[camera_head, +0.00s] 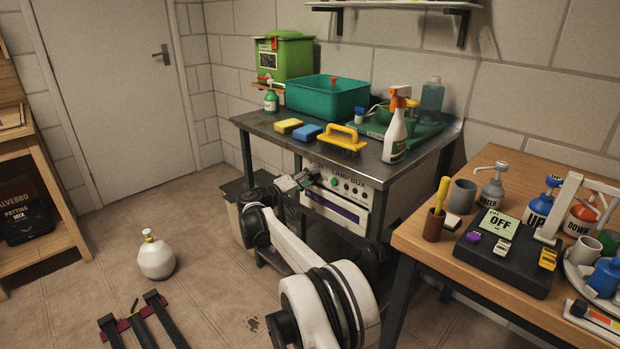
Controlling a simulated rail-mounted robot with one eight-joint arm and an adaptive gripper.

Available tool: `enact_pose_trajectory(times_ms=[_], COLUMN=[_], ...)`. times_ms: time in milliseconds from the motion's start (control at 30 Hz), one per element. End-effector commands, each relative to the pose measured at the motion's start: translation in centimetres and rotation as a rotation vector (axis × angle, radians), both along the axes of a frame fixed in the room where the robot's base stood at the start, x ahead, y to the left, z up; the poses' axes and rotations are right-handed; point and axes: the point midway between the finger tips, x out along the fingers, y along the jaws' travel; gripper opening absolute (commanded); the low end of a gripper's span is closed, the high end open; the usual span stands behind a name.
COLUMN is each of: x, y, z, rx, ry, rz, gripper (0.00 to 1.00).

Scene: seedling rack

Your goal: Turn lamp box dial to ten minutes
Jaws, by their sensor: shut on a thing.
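The lamp box (345,187) is a pale unit under the metal bench, with green and other small controls on its upper panel and a purple-edged slot below. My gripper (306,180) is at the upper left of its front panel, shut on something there. The dial is hidden behind the gripper, so its setting cannot be read. My white arm reaches up to the panel from the lower right and covers part of the box's left side.
The metal bench (262,122) above holds a teal tub (327,98), sponges, a yellow-handled tool (341,138) and a spray bottle (396,130). A wooden table (425,243) with pump bottles stands at right. A white round bottle (156,259) stands on the open floor at left.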

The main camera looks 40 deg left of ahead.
Motion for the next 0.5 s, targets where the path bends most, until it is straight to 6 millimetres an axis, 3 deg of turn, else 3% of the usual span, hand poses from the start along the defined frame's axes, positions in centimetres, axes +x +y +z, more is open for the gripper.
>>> enact_pose_trajectory(times_ms=[500], x=[-0.02], y=[0.03], z=[-0.03], rx=[0.097], ry=[-0.013], rz=[0.000], gripper=[0.04])
